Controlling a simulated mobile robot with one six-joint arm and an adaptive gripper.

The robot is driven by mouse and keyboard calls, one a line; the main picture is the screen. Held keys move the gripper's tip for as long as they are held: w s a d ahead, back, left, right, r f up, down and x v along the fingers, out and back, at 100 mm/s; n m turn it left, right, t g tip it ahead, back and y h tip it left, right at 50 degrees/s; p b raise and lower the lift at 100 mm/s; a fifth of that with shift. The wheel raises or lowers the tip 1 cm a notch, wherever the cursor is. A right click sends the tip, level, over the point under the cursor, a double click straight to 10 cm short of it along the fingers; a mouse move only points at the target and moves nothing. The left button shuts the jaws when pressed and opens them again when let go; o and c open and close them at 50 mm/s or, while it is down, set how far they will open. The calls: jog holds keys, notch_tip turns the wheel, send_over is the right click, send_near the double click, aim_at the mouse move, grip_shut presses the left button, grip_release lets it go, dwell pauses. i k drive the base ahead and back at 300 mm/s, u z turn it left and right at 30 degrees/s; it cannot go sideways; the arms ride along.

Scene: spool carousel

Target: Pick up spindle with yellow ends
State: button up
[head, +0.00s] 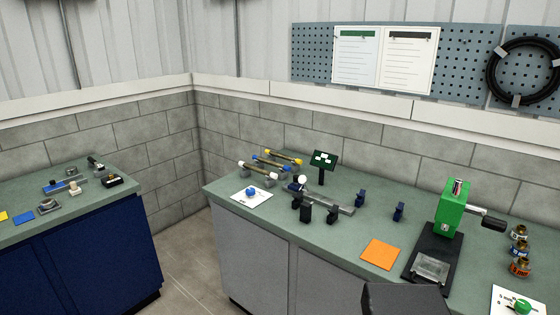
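The spindle with yellow ends (284,157) lies at the back of a row of three spindles on the green bench top, near the block wall. A spindle with blue ends (271,163) lies just in front of it, and a spindle with white ends (257,170) is nearest the front. They lie roughly parallel, and small grey supports show near the front one. What holds up the yellow-ended spindle is too small to tell. My gripper is not in view.
A dark green panel (324,160) on a post stands right of the spindles. Black and dark blue fixtures (306,212) stand in front. Farther right are an orange square (380,254) and a green press (452,212). A dark shape, maybe part of me, shows at the bottom edge.

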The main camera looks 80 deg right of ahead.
aim_at(298, 161)
jog(key=z, duration=0.05)
jog(key=i, duration=1.55)
jog(key=z, duration=0.05)
jog(key=k, duration=0.1)
jog(key=z, duration=3.2)
